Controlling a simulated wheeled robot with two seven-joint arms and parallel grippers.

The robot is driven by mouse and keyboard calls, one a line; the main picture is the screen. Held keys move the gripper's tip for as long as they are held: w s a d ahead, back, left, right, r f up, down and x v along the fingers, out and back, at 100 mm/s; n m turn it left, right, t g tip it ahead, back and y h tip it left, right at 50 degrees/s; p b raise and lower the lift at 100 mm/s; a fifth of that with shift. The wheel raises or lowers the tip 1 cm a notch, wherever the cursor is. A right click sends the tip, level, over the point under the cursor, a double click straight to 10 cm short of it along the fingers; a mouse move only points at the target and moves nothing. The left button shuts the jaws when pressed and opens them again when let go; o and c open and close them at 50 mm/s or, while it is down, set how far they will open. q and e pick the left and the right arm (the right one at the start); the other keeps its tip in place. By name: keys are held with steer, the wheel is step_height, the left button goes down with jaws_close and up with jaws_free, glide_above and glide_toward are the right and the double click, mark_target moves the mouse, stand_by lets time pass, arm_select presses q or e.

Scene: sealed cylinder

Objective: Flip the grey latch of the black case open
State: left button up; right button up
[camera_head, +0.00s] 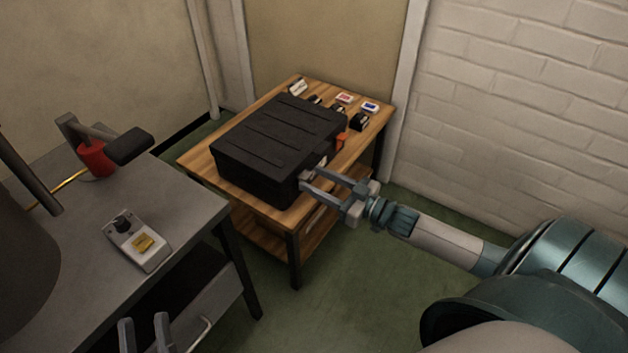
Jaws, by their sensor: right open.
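The black case (275,145) lies closed on a small wooden table, its ribbed lid facing up. My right gripper (308,179) reaches in from the right, with its fingers apart at the case's right-hand side. A small pale grey piece (306,174), which looks like the latch, shows at the fingertips. It is partly hidden, and I cannot tell its position or whether the fingers touch it. My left gripper (145,328) is at the bottom edge, with its two fingers apart and nothing seen between them.
The wooden table (197,160) also bears several small items behind the case and an orange piece (341,139) beside it. A grey workbench (190,215) at left holds a box with a yellow button (143,243) and a red-based device (95,158). A brick wall is at right.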

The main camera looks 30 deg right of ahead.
arm_select(q)
steer(key=shift+s+r+t, duration=0.3)
steer(key=shift+r, duration=0.05)
arm_select(e)
steer(key=shift+w+a, duration=0.25)
steer(key=shift+w, duration=0.4)
steer(key=c, duration=1.1)
steer(key=shift+o, duration=0.2)
